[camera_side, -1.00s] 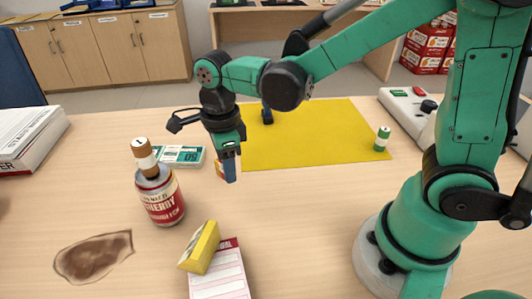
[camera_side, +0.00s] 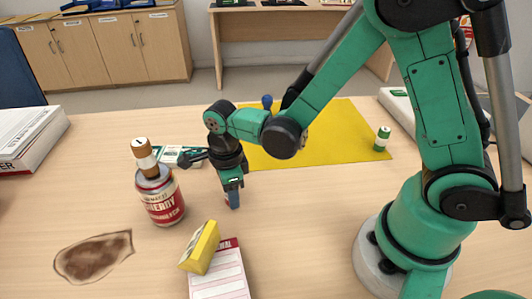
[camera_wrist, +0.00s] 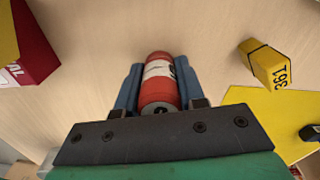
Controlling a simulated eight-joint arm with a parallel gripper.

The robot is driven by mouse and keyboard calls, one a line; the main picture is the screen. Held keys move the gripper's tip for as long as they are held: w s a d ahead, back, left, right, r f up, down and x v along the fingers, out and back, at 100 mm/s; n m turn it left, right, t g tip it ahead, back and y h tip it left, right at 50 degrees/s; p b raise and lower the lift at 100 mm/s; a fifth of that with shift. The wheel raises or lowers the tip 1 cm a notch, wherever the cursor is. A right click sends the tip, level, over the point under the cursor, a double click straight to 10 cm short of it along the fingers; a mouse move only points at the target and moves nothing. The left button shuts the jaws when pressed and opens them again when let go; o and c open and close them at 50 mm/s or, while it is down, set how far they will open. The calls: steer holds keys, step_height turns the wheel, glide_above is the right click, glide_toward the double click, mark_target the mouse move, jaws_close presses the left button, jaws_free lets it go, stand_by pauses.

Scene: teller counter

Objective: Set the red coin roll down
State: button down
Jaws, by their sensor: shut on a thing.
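The red coin roll (camera_wrist: 158,88) with a white label lies lengthwise between the blue fingers of my gripper (camera_wrist: 158,80) in the wrist view. The fingers press on its two sides. In the side view my gripper (camera_side: 233,202) points down low over the bare wood, right of the can and behind the yellow block. The fingers mostly hide the roll there, and I cannot tell whether it touches the counter.
A can (camera_side: 160,200) with a brown roll on top stands left of my gripper. A yellow block (camera_side: 200,247) rests on a red-and-white pad (camera_side: 218,280) in front. A brown stain (camera_side: 93,257) lies front left. A green-and-white roll (camera_side: 382,138) stands on the yellow mat (camera_side: 345,125).

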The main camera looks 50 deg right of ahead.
steer(key=c, duration=0.5)
jaws_free()
step_height(320, 180, up, 12)
steer(key=shift+s+d+r+n, duration=0.1)
steer(key=shift+d+r+n, duration=0.1)
steer(key=shift+n, duration=0.3)
steer(key=s+d+n+t, duration=0.1)
steer(key=d+n+t, duration=0.1)
steer(key=n, duration=0.5)
steer(key=s+d+n+t, duration=0.1)
steer(key=d+n+t, duration=0.1)
steer(key=n, duration=0.6)
steer(key=s+d+r+n+t, duration=0.1)
steer(key=d+n+t, duration=0.1)
steer(key=n, duration=0.6)
steer(key=shift+s+d+t, duration=0.4)
steer(key=shift+t, duration=0.2)
